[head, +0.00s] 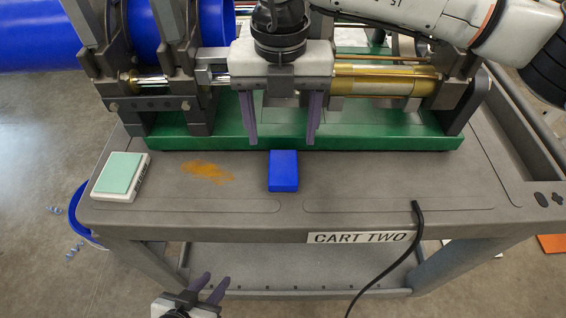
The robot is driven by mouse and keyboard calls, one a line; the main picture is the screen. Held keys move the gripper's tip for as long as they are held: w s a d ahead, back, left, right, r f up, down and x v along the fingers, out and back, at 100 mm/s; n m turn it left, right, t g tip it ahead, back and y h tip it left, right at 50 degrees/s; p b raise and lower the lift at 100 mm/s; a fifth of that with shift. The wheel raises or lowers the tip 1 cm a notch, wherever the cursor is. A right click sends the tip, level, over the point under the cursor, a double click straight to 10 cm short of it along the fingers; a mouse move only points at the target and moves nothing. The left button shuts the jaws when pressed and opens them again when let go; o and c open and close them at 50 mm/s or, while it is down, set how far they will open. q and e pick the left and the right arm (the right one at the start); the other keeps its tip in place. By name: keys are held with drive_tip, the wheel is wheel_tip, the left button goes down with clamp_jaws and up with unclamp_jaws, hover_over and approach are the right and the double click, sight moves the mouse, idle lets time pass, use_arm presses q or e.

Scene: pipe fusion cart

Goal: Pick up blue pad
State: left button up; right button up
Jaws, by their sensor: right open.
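The blue pad (283,171) is a small rectangular block lying on the grey cart top, just in front of the green base of the pipe machine. My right gripper (282,138) points down with its two purple fingers wide apart and nothing between them. In the picture its fingertips are just above the pad, one to each side, and do not touch it. The exact height over the cart is hard to tell. My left gripper (216,279) is low in the picture, in front of the cart, with its fingers apart and empty.
The green-based pipe machine (380,136) with a blue pipe (35,35) fills the back of the cart. A white box with a mint-green top (118,174) sits at left, near an orange stain (207,171). A black cable (417,235) hangs over the front edge at right.

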sight(283, 166)
drive_tip(key=f, duration=0.3)
drive_tip(key=f+p, duration=0.1)
drive_tip(key=f, duration=0.5)
drive_tip(key=shift+s+d, duration=0.15)
drive_tip(key=shift+s, duration=0.25)
drive_tip(key=shift+r, duration=0.1)
drive_tip(key=c, duration=1.1)
drive_tip(key=shift+c, duration=0.2)
drive_tip(key=shift+r, duration=0.1)
wheel_tip(283, 166, up, 28)
drive_tip(key=shift+b, duration=0.4)
